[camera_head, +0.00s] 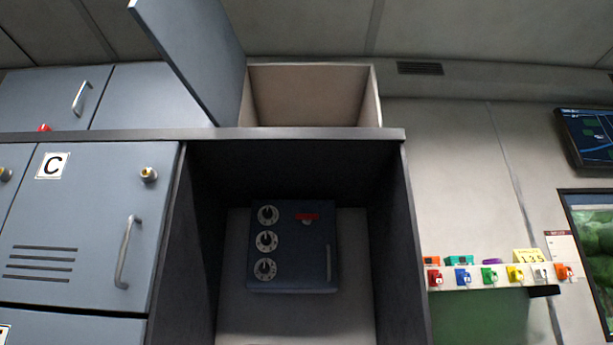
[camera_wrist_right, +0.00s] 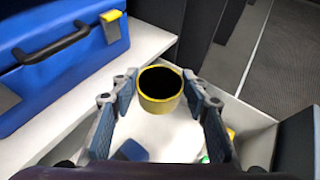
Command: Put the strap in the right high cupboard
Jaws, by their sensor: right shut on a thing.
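A round yellow thing with a dark hollow (camera_wrist_right: 160,105), which I take to be the strap rolled into a ring, is between the fingertips of my right gripper (camera_wrist_right: 161,86) in the right wrist view. The gripper is shut on it. The right high cupboard (camera_head: 308,95) is at the top middle of the head view. It stands open, and its pale inside looks empty, though its floor is hidden. Its blue-grey door (camera_head: 200,50) is swung open to the left. Neither gripper shows in the head view, and my left gripper is in no view.
Below the cupboard is a dark recess with a dark blue box with dials (camera_head: 292,246). Closed cabinets (camera_head: 90,220) stand left. A rack of coloured tags (camera_head: 495,276) hangs right. In the wrist view, a blue case (camera_wrist_right: 60,60) sits on a white surface; small items lie below the gripper.

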